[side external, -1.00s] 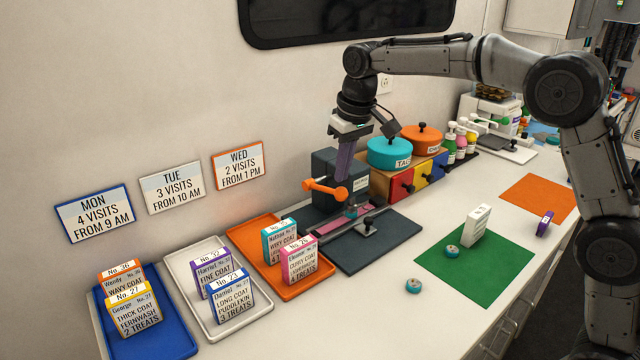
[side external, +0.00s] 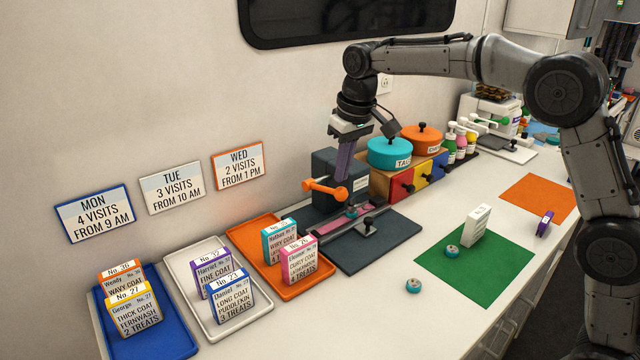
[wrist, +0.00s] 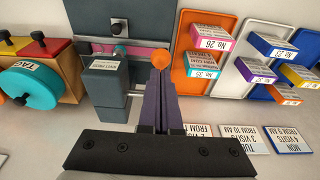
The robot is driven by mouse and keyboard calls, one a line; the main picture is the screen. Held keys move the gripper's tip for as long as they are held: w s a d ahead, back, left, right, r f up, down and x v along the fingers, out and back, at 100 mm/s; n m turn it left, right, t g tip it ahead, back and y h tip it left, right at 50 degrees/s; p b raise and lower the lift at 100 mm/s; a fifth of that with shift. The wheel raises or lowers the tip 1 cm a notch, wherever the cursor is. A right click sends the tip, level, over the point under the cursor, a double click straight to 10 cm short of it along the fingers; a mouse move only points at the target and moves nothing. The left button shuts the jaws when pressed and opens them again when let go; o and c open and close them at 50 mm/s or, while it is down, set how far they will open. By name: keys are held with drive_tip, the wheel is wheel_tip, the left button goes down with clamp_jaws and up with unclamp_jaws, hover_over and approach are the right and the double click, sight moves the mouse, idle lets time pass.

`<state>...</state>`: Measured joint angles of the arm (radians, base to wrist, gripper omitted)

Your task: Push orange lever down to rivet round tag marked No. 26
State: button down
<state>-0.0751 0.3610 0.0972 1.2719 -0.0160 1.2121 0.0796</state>
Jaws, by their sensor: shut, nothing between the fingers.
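The orange lever (side external: 325,188) sticks out from the dark riveting press (side external: 330,168), with a round knob at its near end. My gripper (side external: 345,178) is shut and empty, pointing down right at the lever's knob. In the wrist view the shut purple fingers (wrist: 160,75) end beside the orange knob (wrist: 162,59); I cannot tell if they touch. A pink strap lies on the press base (side external: 375,243), with a small teal piece (side external: 352,211) under the press head. Whether that piece is the tag marked No. 26 cannot be read.
An orange tray (side external: 290,290) with cards, one marked No. 26 (side external: 299,262), stands left of the press. Teal and orange pots (side external: 389,153) on a drawer block stand behind it.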

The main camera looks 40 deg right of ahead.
sight(343, 189)
drive_tip(key=shift+f, duration=0.25)
drive_tip(key=shift+f, duration=3.15)
wheel_tip(343, 189, up, 13)
idle(0.9)
drive_tip(key=shift+r, duration=0.1)
